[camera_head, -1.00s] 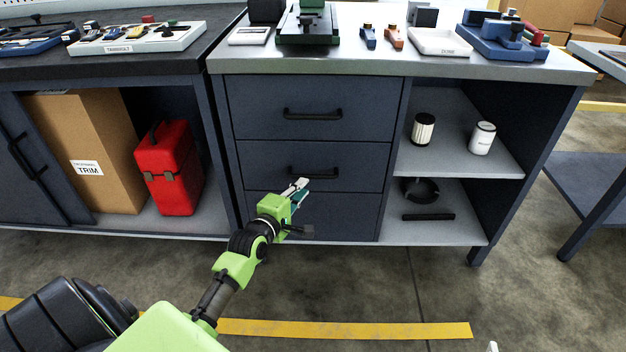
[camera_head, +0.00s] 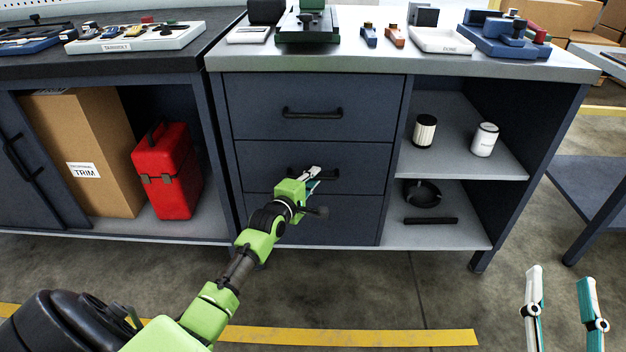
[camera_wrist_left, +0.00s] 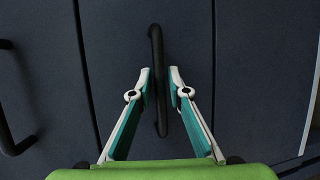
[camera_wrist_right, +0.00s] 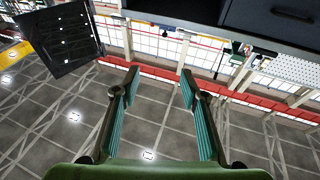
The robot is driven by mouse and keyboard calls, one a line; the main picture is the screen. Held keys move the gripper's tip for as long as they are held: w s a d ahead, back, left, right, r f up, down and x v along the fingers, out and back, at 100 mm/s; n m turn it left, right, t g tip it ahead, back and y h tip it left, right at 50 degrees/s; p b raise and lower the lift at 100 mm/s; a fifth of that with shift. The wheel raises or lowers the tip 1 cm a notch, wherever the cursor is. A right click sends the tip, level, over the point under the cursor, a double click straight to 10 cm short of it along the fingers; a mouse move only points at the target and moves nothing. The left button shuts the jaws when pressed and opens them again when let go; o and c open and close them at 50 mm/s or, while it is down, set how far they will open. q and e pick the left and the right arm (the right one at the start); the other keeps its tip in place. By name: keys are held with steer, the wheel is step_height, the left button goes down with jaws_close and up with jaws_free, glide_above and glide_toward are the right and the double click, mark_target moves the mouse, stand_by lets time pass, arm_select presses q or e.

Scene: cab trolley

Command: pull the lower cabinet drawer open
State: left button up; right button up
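The grey-blue cabinet front has a top drawer (camera_head: 260,105) and, under it, a lower drawer (camera_head: 265,160), each with a black bar handle. A panel (camera_head: 350,215) with no visible handle lies below. My left gripper (camera_head: 314,172) is at the lower drawer's handle (camera_head: 332,174), partly hiding it. In the left wrist view, that handle (camera_wrist_left: 156,50) shows between the open fingertips (camera_wrist_left: 160,75); contact cannot be told. The drawer looks shut. My right gripper (camera_head: 558,275) is open and empty at the lower right, away from the cabinet; it also shows in its wrist view (camera_wrist_right: 158,75).
Open shelves (camera_head: 460,150) right of the drawers hold a filter, a white can and dark parts. A red toolbox (camera_head: 168,175) and a cardboard box (camera_head: 80,150) stand in the left bay. The worktop (camera_head: 360,60) carries several items. Floor in front is clear.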

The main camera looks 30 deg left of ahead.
arm_select(q)
jaws_close()
